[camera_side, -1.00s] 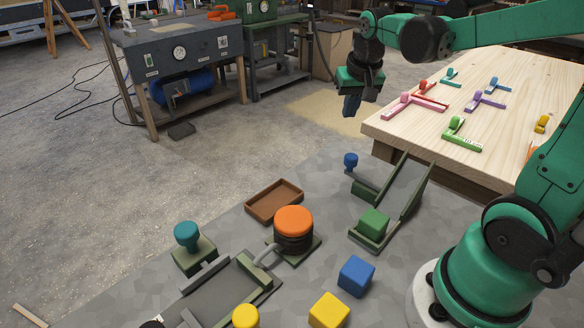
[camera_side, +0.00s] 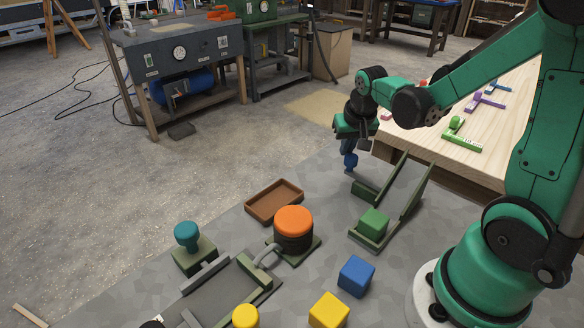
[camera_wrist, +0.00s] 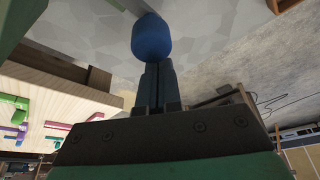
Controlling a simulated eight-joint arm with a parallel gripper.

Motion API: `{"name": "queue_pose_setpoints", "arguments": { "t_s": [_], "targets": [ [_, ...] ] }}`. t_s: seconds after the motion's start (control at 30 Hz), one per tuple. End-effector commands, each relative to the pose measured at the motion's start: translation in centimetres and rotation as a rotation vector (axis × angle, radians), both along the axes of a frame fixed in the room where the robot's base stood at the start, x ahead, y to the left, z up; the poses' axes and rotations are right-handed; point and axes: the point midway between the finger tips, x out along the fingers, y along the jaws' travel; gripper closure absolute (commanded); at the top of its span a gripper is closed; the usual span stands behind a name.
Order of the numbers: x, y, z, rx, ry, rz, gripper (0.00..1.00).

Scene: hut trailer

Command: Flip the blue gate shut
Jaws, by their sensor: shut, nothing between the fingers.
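The blue gate shows as a round blue knob (camera_side: 351,162) at the far left end of a sloped green-framed chute (camera_side: 406,186). A short dark green bar lies beside the knob. My gripper (camera_side: 350,152) points down right at the knob, with its fingers shut and nothing between them. In the wrist view the blue knob (camera_wrist: 152,38) is just beyond the closed fingertips (camera_wrist: 154,66). The fingertips overlap the knob's edge in view; I cannot tell whether they touch it. A green cube (camera_side: 373,222) sits at the chute's lower end.
An orange button (camera_side: 294,222), a brown tray (camera_side: 274,201), a teal knob (camera_side: 187,236), a blue cube (camera_side: 356,275) and a yellow cube (camera_side: 329,310) stand nearby. A wooden table (camera_side: 440,134) with coloured pieces is behind the chute. Floor left of the knob is clear.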

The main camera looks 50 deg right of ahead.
Motion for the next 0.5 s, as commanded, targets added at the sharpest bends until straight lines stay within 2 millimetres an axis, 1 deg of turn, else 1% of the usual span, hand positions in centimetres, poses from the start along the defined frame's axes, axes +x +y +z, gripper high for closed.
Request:
{"name": "queue_pose_setpoints", "arguments": {
  "t_s": [0.37, 0.47, 0.5],
  "targets": [
    [-0.2, 0.1, 0.0, 0.0, 0.0, 0.0, 1.0],
    [-1.2, 0.0, 0.0, 0.0, 0.0, -0.003, 1.0],
    [-1.9, 0.0, 0.0, -0.001, 0.001, -0.003, 1.0]
  ]
}}
